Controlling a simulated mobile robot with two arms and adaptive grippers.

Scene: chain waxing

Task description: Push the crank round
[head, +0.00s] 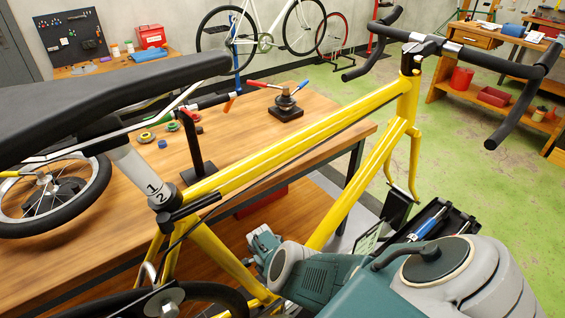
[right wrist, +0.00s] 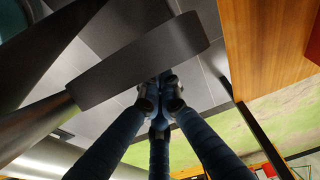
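The yellow bike frame (head: 290,153) crosses the head view, held at the seat tube. Most of the crank is out of the head view. My right gripper (right wrist: 160,92) shows in the right wrist view with its dark blue fingers drawn together at the tips. A dark flat bar (right wrist: 130,62), likely a crank arm, passes by the fingertips. I cannot tell whether they touch it, and nothing shows gripped. My left gripper is not in view.
A wooden workbench (head: 290,118) stands behind the frame, with a black-based tool (head: 286,108) and a spoked wheel (head: 50,193) on it. The black saddle (head: 110,98) covers the upper left. An open tool case (head: 440,222) stands right of the frame. Green floor is free at right.

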